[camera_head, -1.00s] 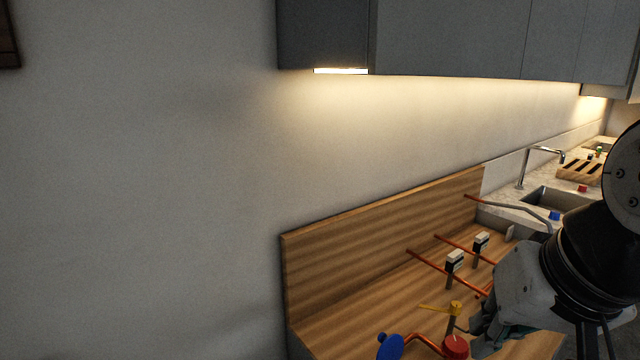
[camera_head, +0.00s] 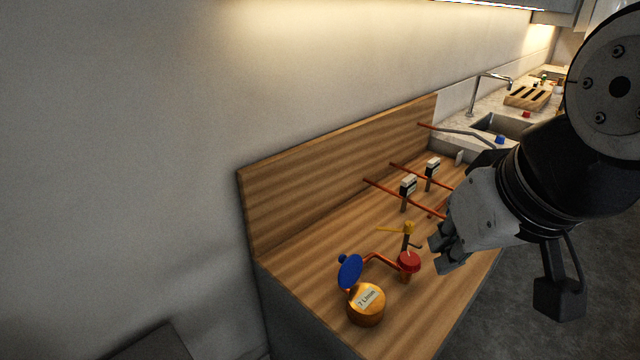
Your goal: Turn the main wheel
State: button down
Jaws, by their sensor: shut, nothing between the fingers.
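A red round knob (camera_head: 409,262), which looks like a valve wheel, sits on the copper pipe (camera_head: 381,258) above the wooden counter. I cannot be sure it is the main wheel. A yellow lever (camera_head: 408,228) stands just behind it. At the pipe's near end is a brass meter (camera_head: 366,306) with a "7 l/min" label and a raised blue lid (camera_head: 350,271). My gripper (camera_head: 438,254) is just right of the red knob, pointing left toward it, shut and empty. A small gap shows between them.
The wooden counter (camera_head: 310,262) has a wooden back panel (camera_head: 340,172) against the wall. More copper pipes (camera_head: 395,194) with two white-and-black boxes (camera_head: 408,186) stand behind. A sink with a faucet (camera_head: 478,90) is farther back. The near right counter is clear.

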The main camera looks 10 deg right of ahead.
aim_at(408, 261)
jog(key=k+l+u, duration=0.2)
jog(key=k+l, duration=0.25)
jog(key=i+l+u, duration=0.5)
jog(key=l+u, duration=0.15)
